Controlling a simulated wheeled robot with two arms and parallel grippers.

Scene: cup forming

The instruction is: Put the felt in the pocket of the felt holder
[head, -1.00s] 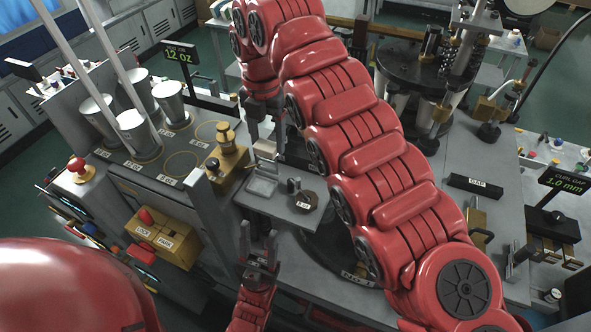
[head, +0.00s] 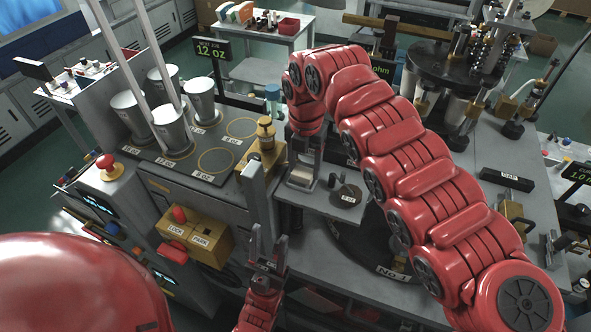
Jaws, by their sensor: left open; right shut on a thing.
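My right gripper (head: 305,163) reaches down from the upper middle in the head view and is shut on a small pale piece, which looks like the felt (head: 302,174). The piece is at a small metal holder (head: 299,186) on the grey shelf, which looks like the felt holder. I cannot tell whether the felt is inside the pocket or just above it; the gripper partly hides this spot. My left gripper (head: 268,246) points up at the lower middle, open and empty, in front of the shelf and apart from the holder.
A round dark piece (head: 346,194) stands on the shelf right of the holder. A brass knob (head: 264,135) and a yellow box (head: 196,239) with LOCK and PARK labels are to the left. Steel cups (head: 171,128) stand on the counter. A dark turntable lies below the shelf.

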